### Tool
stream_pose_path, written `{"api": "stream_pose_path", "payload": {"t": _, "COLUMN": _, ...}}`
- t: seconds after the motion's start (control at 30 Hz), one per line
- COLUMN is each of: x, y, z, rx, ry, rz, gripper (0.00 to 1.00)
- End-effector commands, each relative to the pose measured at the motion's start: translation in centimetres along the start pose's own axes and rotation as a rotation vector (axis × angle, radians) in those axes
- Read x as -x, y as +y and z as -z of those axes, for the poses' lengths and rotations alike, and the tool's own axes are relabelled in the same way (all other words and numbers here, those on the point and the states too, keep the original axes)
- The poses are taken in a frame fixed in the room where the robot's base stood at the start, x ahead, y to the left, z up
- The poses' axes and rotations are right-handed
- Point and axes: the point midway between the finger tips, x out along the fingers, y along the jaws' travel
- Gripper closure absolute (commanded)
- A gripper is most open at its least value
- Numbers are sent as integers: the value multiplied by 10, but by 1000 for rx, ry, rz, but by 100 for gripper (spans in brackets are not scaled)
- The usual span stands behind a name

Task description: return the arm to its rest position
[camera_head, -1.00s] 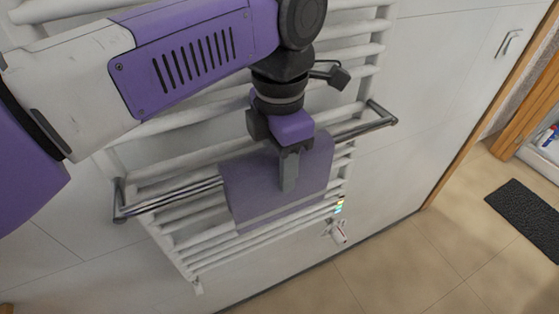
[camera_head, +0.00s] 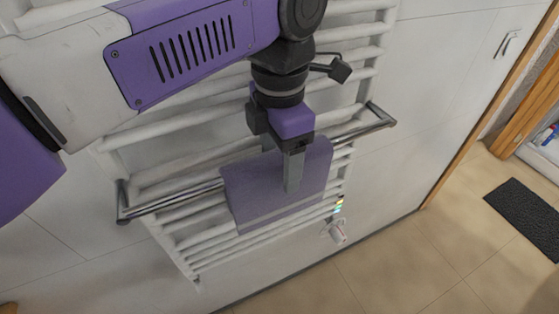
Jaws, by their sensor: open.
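My gripper (camera_head: 292,182) points down in front of the purple towel (camera_head: 262,190), near the towel's middle. Its jaws are open, seen almost edge-on, so one finger hides most of the other. I cannot tell whether the fingers touch the cloth. The towel hangs over the metal bar (camera_head: 180,202) in front of the white towel radiator (camera_head: 200,248). My arm reaches in from the upper left and covers much of the radiator's upper part.
A small white valve (camera_head: 337,231) sits at the radiator's lower right. A white wall panel with a handle (camera_head: 508,42) stands to the right. A dark mat (camera_head: 530,215) lies on the tiled floor (camera_head: 400,260), which is otherwise clear. A wooden frame (camera_head: 525,115) is at the far right.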

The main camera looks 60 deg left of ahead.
Motion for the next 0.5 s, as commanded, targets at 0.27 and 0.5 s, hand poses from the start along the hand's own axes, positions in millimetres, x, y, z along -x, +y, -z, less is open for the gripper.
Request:
{"api": "stream_pose_path", "payload": {"t": 0.27, "x": 50, "y": 0, "z": 0, "rx": 0, "ry": 0, "rz": -1, "gripper": 31}}
{"api": "stream_pose_path", "payload": {"t": 0.5, "x": 62, "y": 0, "z": 0, "rx": 0, "ry": 0, "rz": 1, "gripper": 31}}
